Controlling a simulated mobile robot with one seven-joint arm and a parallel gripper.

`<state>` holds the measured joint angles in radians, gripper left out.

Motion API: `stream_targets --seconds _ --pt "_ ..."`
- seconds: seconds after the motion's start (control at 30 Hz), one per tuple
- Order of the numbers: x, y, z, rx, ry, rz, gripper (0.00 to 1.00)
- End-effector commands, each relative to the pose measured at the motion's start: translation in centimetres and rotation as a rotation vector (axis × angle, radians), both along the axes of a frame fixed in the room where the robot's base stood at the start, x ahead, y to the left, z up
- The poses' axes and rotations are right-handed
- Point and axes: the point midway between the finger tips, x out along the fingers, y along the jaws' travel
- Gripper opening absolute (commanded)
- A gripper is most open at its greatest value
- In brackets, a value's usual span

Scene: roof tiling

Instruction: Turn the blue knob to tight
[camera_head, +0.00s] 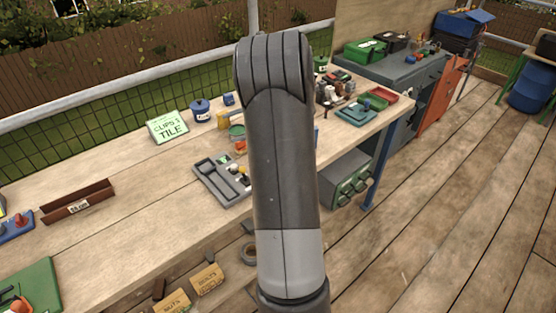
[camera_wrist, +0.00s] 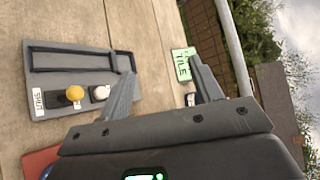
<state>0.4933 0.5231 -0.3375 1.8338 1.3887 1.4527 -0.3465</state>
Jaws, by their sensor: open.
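I cannot tell for sure which of these is the blue knob, and no tight mark is readable. In the wrist view, a small dark-blue thing (camera_wrist: 190,99) shows beside the right finger, partly hidden. My gripper (camera_wrist: 161,78) is open, its fingers apart above the bench with nothing held between them. In the head view my arm hides the gripper and part of the bench.
A grey tray (camera_head: 209,168) with a yellow and a white knob-like piece lies near the arm. A green-and-white sign (camera_head: 168,127) reads "CLIPS 1 TILE". A brown holder (camera_head: 78,202) lies at left. Bare bench (camera_head: 130,235) lies between. Clutter fills the right end.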

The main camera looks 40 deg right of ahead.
Motion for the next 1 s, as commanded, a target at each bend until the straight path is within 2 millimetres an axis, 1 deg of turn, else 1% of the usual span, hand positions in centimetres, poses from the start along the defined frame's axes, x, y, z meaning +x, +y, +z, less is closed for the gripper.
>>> stream_targets --seconds 0.03,0.13,0.27,0.33,0.47,0.6,0.77,0.83,0.9,1.0 --pt "0.1 0.0 -0.7 -0.08 0.022 0.086 0.59" --pt "-0.5 -0.6 -2.0 -0.241 0.08 0.266 0.59" --pt "-1.5 -2.4 -3.1 -0.448 0.173 0.498 0.59" --pt "-2.1 -3.8 -3.3 -0.555 0.233 0.621 0.59" --pt "-2.8 -6.5 -2.7 -0.735 0.355 0.831 0.59" --pt "-3.2 -8.9 -1.1 -0.874 0.476 0.999 0.59" --pt "-3.2 -10.7 0.7 -0.974 0.579 1.118 0.59" --pt "-3.4 -10.7 -1.4 -0.969 0.587 1.124 0.59" --pt "-3.4 -10.7 -3.0 -0.969 0.586 1.122 0.59" --pt "-3.4 -10.7 -4.2 -0.97 0.582 1.118 0.59"
